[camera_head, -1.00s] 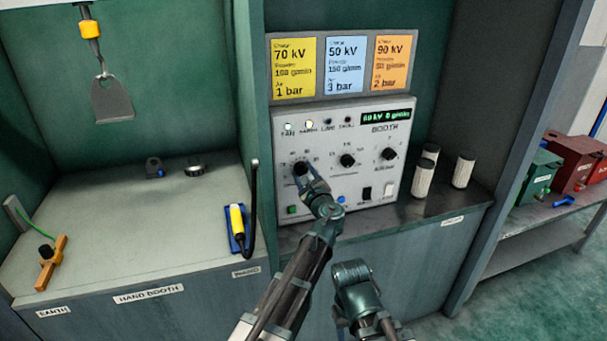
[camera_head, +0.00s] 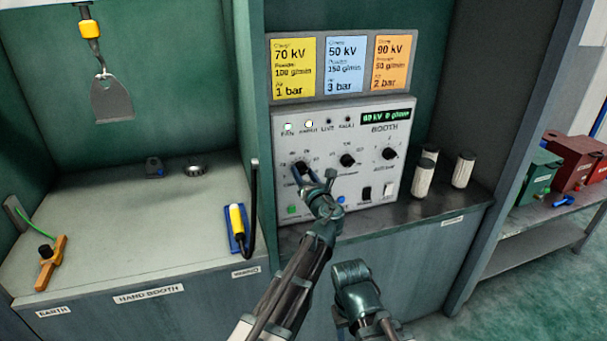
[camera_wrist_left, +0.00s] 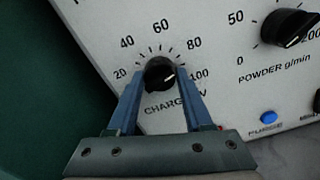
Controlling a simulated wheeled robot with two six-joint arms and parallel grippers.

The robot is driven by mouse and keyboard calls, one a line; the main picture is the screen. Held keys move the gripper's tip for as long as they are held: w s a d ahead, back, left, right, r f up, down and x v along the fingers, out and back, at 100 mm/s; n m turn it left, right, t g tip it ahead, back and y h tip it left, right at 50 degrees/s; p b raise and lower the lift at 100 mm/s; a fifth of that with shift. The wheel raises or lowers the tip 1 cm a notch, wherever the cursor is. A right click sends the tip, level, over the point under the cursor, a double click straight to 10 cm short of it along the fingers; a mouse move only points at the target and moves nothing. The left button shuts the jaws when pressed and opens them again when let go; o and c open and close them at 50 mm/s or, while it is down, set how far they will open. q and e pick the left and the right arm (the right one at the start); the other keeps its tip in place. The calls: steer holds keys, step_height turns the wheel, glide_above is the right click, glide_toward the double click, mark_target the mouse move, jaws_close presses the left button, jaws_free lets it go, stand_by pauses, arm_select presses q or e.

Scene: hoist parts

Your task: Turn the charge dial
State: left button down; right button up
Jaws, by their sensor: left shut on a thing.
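The charge dial (camera_head: 300,167) is the black knob at the left of the booth panel (camera_head: 375,130). It also shows in the left wrist view (camera_wrist_left: 160,73), inside a scale from 20 to 100 above the word CHARGE. My left gripper (camera_wrist_left: 160,90) has its two blue fingers on either side of the knob and is shut on it. In the head view the left gripper (camera_head: 312,183) is at the panel face, partly covering the lettering under the dial. The panel display (camera_head: 386,115) is lit, with a small kV reading that is hard to read.
The powder dial (camera_head: 347,160) and another dial (camera_head: 389,153) sit right of the charge dial. Three setting cards (camera_head: 341,64) hang above. White cylinders (camera_head: 463,170) stand on the right of the counter. A yellow-handled tool (camera_head: 237,221) lies left of the panel.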

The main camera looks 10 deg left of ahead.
arm_select(q)
steer(key=shift+s+m, duration=0.1)
steer(key=shift+m, duration=1.8)
steer(key=shift+c, duration=1.5)
jaws_free()
